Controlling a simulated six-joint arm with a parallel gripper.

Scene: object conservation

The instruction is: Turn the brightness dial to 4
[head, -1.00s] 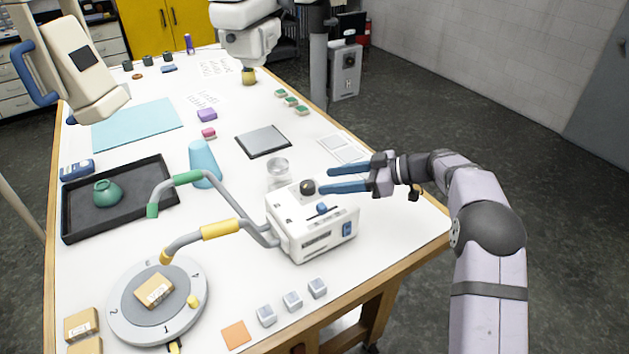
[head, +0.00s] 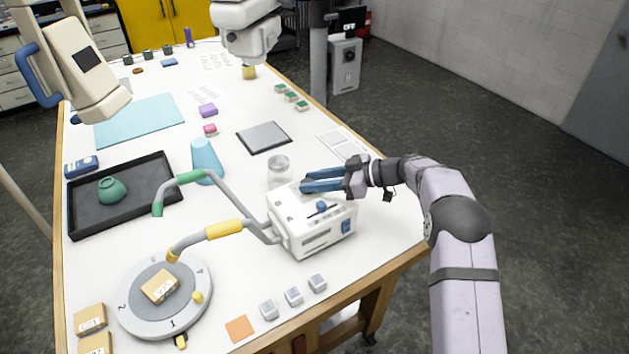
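The white box (head: 290,240) stands upright near the right edge of the table, with a blue slider knob (head: 321,206) on top and a blue switch on its front. In the earlier view a dark round knob shows on its top, which looks like the dial. My gripper (head: 303,185) reaches in from the right, its two blue fingers close together over that knob's place with a narrow gap between them. It appears shut on the knob, which the fingers hide. The dial's setting and any scale marks cannot be read.
A clear glass jar (head: 279,168) stands just behind the box. Two grey tubes with green and yellow grips run left from it. A numbered grey turntable (head: 135,318) carries a cardboard box (head: 160,286). Several grey cubes (head: 293,296) lie in front.

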